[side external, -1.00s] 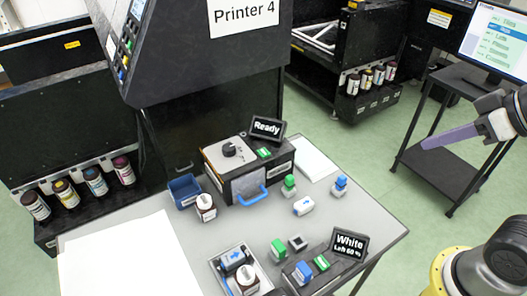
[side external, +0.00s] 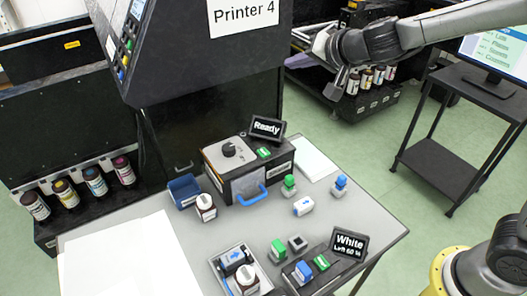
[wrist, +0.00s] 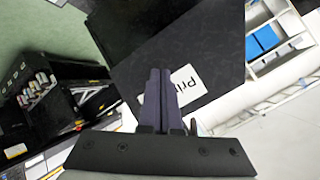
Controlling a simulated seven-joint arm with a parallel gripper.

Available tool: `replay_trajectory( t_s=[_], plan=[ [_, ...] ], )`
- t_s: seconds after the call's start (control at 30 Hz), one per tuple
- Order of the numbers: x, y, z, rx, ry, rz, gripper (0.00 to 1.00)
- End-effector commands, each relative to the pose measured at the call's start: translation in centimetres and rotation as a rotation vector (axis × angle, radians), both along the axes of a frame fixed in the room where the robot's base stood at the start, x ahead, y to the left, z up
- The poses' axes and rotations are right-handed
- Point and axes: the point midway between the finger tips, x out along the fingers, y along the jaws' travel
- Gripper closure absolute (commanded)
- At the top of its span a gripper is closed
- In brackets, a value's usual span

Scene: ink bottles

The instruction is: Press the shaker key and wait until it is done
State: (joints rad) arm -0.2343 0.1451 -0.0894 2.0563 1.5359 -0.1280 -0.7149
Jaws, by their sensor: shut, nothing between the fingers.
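The shaker (side external: 247,170) is a dark box with a grey top on the table, with a black knob, a blue handle on its front and a small green key (side external: 264,152) on top. The sign (side external: 267,128) behind the key reads "Ready". My gripper (side external: 298,61) is high in the air, above and to the right of the shaker, beside the printer and well apart from the key. In the wrist view its two dark fingers (wrist: 159,92) lie together with nothing between them. The wrist view shows the printer label and no shaker.
A white-capped bottle (side external: 205,207) stands left of the shaker beside a blue bin (side external: 184,190). A tray (side external: 222,262) and a sign (side external: 348,243) reading "White" are in front. The printer (side external: 200,70) rises behind.

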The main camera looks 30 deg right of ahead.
Motion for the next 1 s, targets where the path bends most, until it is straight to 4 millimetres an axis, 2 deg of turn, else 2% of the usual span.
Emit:
replay_trajectory(
  t_s=[0.03, 0.2, 0.4, 0.57, 1.0],
  plan=[
    [0.9, 0.7, -2.0, 0.009, 0.039, -0.018, 1.00],
    [2.6, 3.2, -8.0, 0.037, 0.149, -0.053, 1.00],
    [2.8, 5.3, -12.4, 0.019, 0.222, -0.027, 1.00],
    [2.6, 6.0, -13.5, 0.010, 0.242, -0.015, 1.00],
    [2.5, 6.1, -13.6, 0.009, 0.242, -0.012, 1.00]
  ],
)
